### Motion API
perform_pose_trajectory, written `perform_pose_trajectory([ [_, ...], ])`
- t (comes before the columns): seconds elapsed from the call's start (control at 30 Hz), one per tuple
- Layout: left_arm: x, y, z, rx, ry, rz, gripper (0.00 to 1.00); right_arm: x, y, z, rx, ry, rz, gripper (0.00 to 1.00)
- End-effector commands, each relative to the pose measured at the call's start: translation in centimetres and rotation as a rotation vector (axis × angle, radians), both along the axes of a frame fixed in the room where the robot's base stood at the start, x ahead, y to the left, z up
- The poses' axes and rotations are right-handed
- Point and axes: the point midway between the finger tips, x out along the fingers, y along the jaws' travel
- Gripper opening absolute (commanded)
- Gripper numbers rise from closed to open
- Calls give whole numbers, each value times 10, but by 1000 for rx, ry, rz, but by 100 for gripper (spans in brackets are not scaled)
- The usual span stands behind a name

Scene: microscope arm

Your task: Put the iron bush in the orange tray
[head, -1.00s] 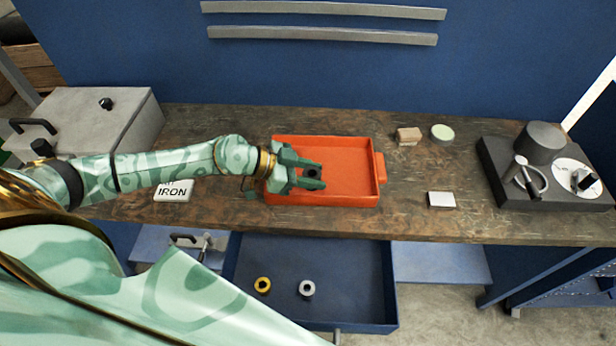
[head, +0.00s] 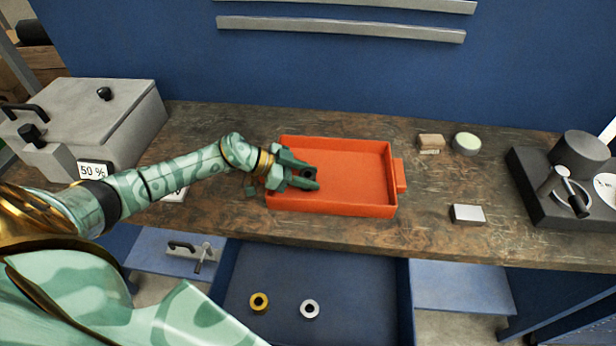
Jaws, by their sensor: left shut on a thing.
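The orange tray (head: 345,208) stands on the wooden bench near the middle of the head view. My left gripper (head: 309,180) reaches in from the left over the left part of the tray. It is shut on a small dark ring, the iron bush (head: 307,173), which shows between the fingertips. I cannot tell whether the bush touches the tray floor. My right gripper is not in view.
An open blue drawer (head: 350,285) below the bench holds a brass ring (head: 259,302) and a silver ring (head: 309,309). A grey box (head: 85,115) stands left, a dark instrument (head: 560,185) right. Small blocks lie right of the tray.

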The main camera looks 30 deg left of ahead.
Motion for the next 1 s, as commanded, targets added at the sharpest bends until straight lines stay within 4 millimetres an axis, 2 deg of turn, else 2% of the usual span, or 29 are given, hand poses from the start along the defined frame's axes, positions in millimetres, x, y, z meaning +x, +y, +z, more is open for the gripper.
perform_pose_trajectory([
  [0.17, 0, 0, -1, 0, -1, 1, 6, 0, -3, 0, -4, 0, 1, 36],
  [0.2, 0, 0, -2, 0, 0, 0, 46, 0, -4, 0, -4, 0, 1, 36],
  [0.27, 0, 0, -2, 1, -1, 0, 59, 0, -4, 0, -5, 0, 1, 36],
  [0.63, -3, 4, 4, 1, 0, 1, 59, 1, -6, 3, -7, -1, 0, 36],
  [1.0, -47, 59, 43, 3, 3, 0, 59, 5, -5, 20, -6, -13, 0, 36],
])
